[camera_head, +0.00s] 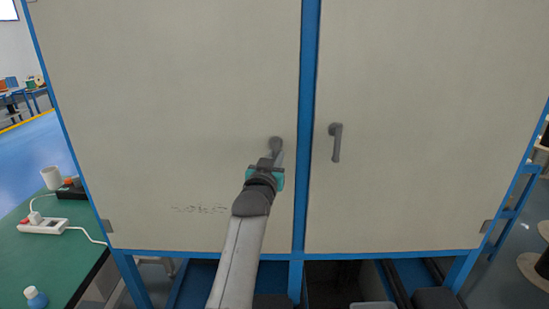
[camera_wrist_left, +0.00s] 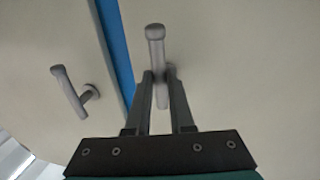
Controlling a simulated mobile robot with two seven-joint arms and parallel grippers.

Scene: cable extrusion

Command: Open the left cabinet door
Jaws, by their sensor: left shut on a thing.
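The left cabinet door (camera_head: 170,100) is a large beige panel that looks closed against the blue frame. Its grey handle (camera_head: 275,144) is near the door's right edge, partly hidden by my gripper. My left gripper (camera_head: 274,160) is at this handle and shut on it. In the left wrist view, the handle (camera_wrist_left: 155,36) passes between the two fingers of my left gripper (camera_wrist_left: 159,76), with its thick end sticking out past the tips. My right gripper is not in view.
The right cabinet door (camera_head: 420,100) is closed, with its own handle (camera_head: 335,142) hanging down. A blue post (camera_head: 308,100) separates the doors. At left, a green table (camera_head: 50,260) holds a power strip (camera_head: 42,226), a white cup (camera_head: 51,177) and a small bottle (camera_head: 35,297), close to the cabinet.

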